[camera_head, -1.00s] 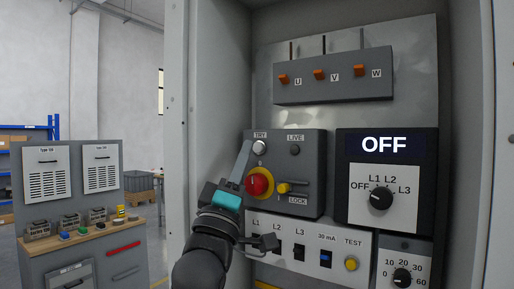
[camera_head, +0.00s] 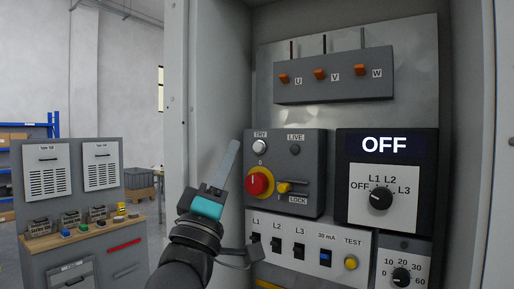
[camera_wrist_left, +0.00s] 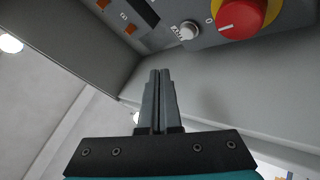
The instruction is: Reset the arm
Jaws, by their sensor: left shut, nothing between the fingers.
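My left gripper (camera_head: 231,150) is in front of the open cabinet's left inner side, left of the red rotary knob (camera_head: 258,184) on its yellow ring. In the left wrist view its two fingers (camera_wrist_left: 160,75) are together with nothing between them. The red knob (camera_wrist_left: 240,14) is at the top right there, apart from the fingers. The white TRY button (camera_head: 259,147) is above the red knob, and it also shows in the left wrist view (camera_wrist_left: 187,31). My right gripper is not seen.
The cabinet panel holds orange U, V, W switches (camera_head: 319,74), an OFF display (camera_head: 384,145) with a black selector (camera_head: 380,199), a yellow lock lever (camera_head: 284,188) and a row of breakers (camera_head: 299,250). A grey workbench (camera_head: 90,235) stands left. Open space lies between bench and cabinet.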

